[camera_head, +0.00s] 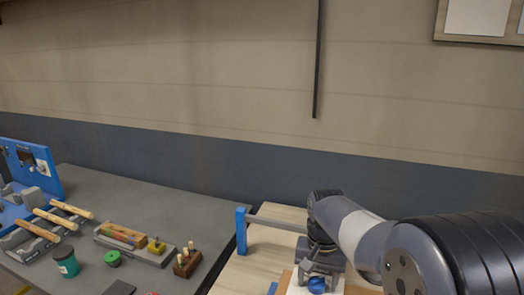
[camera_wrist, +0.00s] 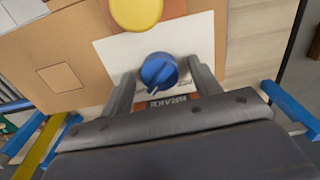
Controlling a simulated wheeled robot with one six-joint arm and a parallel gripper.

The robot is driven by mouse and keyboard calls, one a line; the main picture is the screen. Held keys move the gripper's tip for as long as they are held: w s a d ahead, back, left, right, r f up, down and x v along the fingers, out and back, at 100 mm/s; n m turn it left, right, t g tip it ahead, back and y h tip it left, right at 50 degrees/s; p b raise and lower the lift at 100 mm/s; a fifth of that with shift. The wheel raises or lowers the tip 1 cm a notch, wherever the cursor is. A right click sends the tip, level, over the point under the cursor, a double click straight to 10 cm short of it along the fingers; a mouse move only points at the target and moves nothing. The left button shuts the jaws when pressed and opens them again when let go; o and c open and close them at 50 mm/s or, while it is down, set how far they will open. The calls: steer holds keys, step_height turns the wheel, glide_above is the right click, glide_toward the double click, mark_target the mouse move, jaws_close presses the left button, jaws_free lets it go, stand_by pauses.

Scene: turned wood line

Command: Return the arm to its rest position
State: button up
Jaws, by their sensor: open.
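My gripper (camera_head: 319,272) is at the lower right of the head view, pointing down over a panel. A blue knob (camera_head: 317,285) shows just below it. In the wrist view my gripper (camera_wrist: 161,76) is open, with one finger on each side of the blue knob (camera_wrist: 158,68). Gaps show between the knob and both fingers; I cannot tell how far down the fingers reach. The knob sits on a white plate (camera_wrist: 110,50) above a label that seems to read "BRAKE". A yellow round button (camera_wrist: 136,12) is beyond it.
A blue post with a grey rail (camera_head: 241,230) stands left of my arm. On the grey bench (camera_head: 150,195) are a teal cup (camera_head: 66,262), a green round item (camera_head: 112,258), wooden blocks and a blue fixture with wooden rods (camera_head: 70,209).

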steer(key=n+b, duration=0.1)
steer(key=n, duration=0.4)
steer(key=shift+n, duration=0.3)
steer(key=n+b, duration=0.1)
steer(key=n, duration=0.4)
steer(key=shift+b, duration=0.35)
steer(key=shift+r, duration=1.05)
steer(key=shift+r, duration=0.1)
